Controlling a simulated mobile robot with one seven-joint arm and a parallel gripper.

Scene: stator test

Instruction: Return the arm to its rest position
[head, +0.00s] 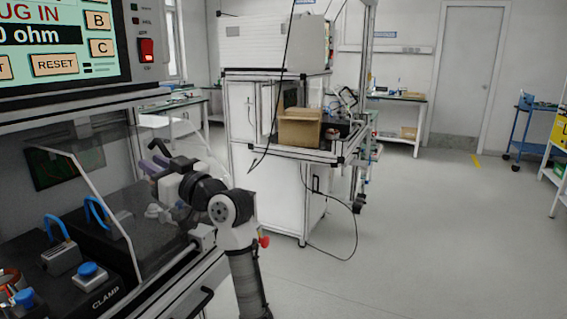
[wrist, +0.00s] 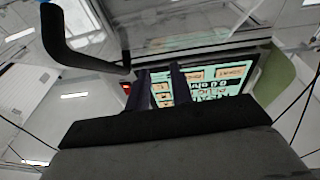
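My arm (head: 247,278) rises at the lower middle of the head view and bends left at a dark joint toward the test station. My gripper (head: 152,160) is at its end, above the dark bench top and apart from it. In the wrist view, the two dark purple fingers of my gripper (wrist: 160,88) stand apart with nothing between them. The station's screen (wrist: 210,85) shows beyond them with its text upside down. The fingers are small and partly behind the clear guard in the head view.
The test station has a screen (head: 60,45), a red switch (head: 146,49), a blue-handled clamp (head: 60,245) and a blue button (head: 88,270). A machine cart with a cardboard box (head: 299,128) stands behind my arm. The floor (head: 430,235) at right is clear.

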